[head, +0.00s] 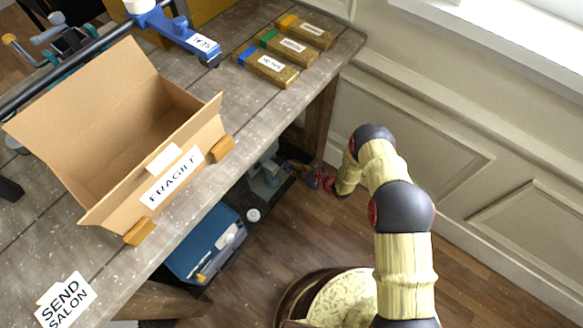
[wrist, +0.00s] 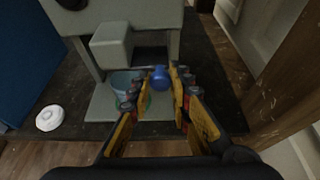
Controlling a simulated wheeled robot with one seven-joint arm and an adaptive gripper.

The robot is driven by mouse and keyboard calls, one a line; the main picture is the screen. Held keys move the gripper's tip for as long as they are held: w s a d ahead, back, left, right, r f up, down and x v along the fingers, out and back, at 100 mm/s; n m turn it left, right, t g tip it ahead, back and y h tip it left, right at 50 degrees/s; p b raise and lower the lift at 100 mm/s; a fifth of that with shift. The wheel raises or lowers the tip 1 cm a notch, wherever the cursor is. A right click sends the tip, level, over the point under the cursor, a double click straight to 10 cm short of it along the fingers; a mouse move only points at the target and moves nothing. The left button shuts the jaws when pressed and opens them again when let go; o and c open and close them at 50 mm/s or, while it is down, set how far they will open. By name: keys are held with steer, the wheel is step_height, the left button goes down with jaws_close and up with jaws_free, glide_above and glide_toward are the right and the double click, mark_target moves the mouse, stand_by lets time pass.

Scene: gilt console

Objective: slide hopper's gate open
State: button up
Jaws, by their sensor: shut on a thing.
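The hopper (wrist: 150,14) is a pale grey-green body on legs in the wrist view, with a boxy grey block (wrist: 112,44) at its front and a teal bowl (wrist: 122,82) beneath. A blue knob (wrist: 160,77), which looks like the gate's handle, sits at the hopper's front. My gripper (wrist: 163,88) has its yellow fingers closed on the blue knob from both sides. How far the gate stands open is hidden.
The hopper stands on a dark low shelf (wrist: 70,150). A white round disc (wrist: 50,118) lies left of it and a blue case (head: 205,245) stands nearby. A wooden table leg (wrist: 285,85) is close on the right. The tabletop (head: 245,120) overhangs, carrying an open carton (head: 90,110).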

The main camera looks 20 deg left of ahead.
steer(key=shift+w, duration=0.1)
jaws_close()
steer(key=shift+w+d, duration=0.3)
steer(key=shift+w, duration=0.45)
steer(key=shift+w+d, duration=0.3)
steer(key=shift+w, duration=0.4)
steer(key=shift+w+d, duration=0.3)
steer(key=shift+w, duration=0.45)
steer(key=o, duration=1)
jaws_free()
steer(key=shift+w, duration=0.1)
steer(key=shift+c, duration=0.2)
steer(key=shift+d, duration=0.1)
steer(key=v, duration=1.2)
